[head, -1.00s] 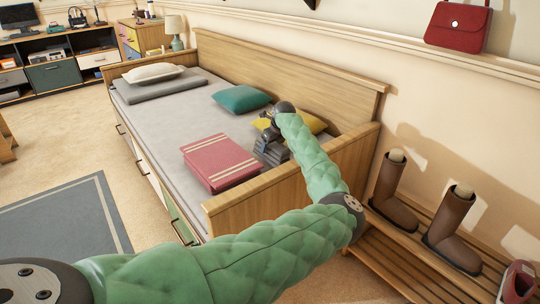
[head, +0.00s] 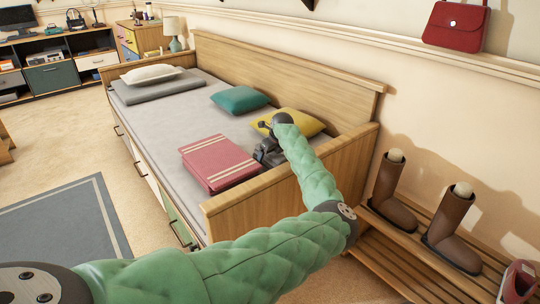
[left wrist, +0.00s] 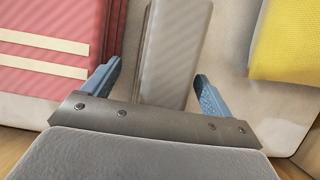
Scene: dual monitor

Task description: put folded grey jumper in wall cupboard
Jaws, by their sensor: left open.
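A folded grey cloth (left wrist: 178,45), which looks like the grey jumper, lies on the bed in the left wrist view. It lies between and ahead of my open left fingers. I cannot tell whether they touch it. My left gripper (left wrist: 158,74) also shows in the head view (head: 267,156), low over the bed between the red folded cloth and the yellow cushion. There the gripper and forearm hide most or all of the grey cloth. No wall cupboard is in view. My right gripper is not in view.
A striped red folded cloth (head: 218,163) lies left of the gripper, a yellow cushion (head: 303,122) behind it. The bed's wooden end panel (head: 295,190) stands under my left arm. Boots (head: 455,230) stand on a slatted rack (head: 390,262) at the right.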

